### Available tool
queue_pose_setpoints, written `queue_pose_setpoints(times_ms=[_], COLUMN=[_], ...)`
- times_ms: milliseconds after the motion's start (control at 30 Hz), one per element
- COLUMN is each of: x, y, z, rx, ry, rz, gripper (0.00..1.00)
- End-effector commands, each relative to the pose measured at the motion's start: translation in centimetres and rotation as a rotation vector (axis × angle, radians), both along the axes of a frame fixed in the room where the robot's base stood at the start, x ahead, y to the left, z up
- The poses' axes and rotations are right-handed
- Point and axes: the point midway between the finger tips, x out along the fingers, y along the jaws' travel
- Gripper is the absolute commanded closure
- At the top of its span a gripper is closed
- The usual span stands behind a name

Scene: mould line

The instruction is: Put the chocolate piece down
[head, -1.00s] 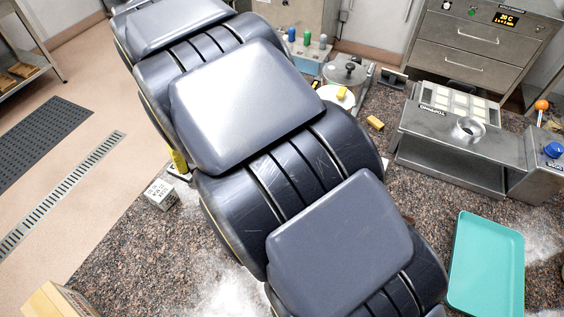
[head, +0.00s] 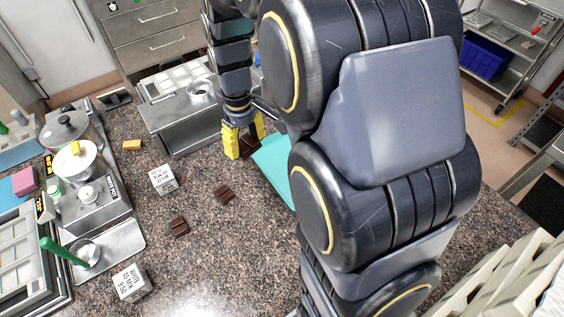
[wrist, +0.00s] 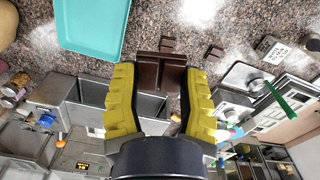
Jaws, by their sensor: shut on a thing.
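My gripper (head: 244,139) has yellow ribbed fingers and is shut on a dark brown chocolate piece (head: 250,148). In the wrist view the held chocolate piece (wrist: 158,72) sits between the fingertips, with a raised segment edge showing. In the head view it is beside the left edge of the teal tray (head: 272,160), which my arm partly hides. I cannot tell its exact height above the counter. Two other chocolate pieces lie on the speckled counter, one nearer the middle (head: 225,194) and one further left (head: 179,226).
White printed cubes stand on the counter, one by the metal unit (head: 163,180) and one at the front (head: 130,283). A steel machine (head: 185,115) stands behind. A yellow block (head: 132,145) lies at left. The counter between the chocolate pieces and the front cube is open.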

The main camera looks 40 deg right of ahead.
Motion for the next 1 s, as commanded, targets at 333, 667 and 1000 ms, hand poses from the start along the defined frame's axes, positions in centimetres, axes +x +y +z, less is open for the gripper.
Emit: queue_pose_setpoints(times_ms=[333,667,1000], x=[-6.1,-7.4,-7.1], y=[-7.3,-8.1,-8.2], z=[-0.4,-5.9,-11.4], rx=[0.014,0.020,0.017], ry=[-0.003,0.006,0.001], rz=[-0.191,-0.218,-0.217], gripper=[0.80,0.80,0.80])
